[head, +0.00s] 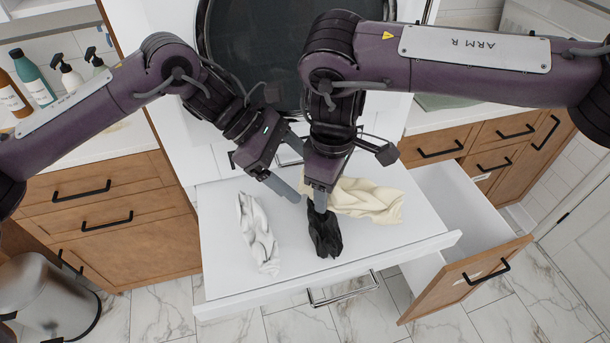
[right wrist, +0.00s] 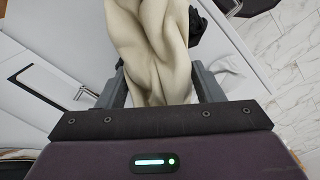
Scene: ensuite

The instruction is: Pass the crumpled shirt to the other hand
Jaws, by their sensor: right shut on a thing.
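A crumpled cream shirt (head: 368,200) hangs in my right gripper (head: 320,196), extending to the right over a white pull-out surface. In the right wrist view, the cream cloth (right wrist: 150,45) lies between the two grey fingers, which are shut on it. In the head view, the right gripper hides part of the cloth's left end. My left gripper (head: 298,174) is just left of the right gripper, with its fingers apart and nothing seen between them. Whether it touches the cloth cannot be told.
A crumpled black cloth (head: 325,233) and a crumpled white cloth (head: 258,235) are on the white surface (head: 222,250). An open wooden drawer (head: 465,278) juts out at the right. A bin (head: 48,295) stands at lower left. Bottles (head: 35,78) stand on the left counter.

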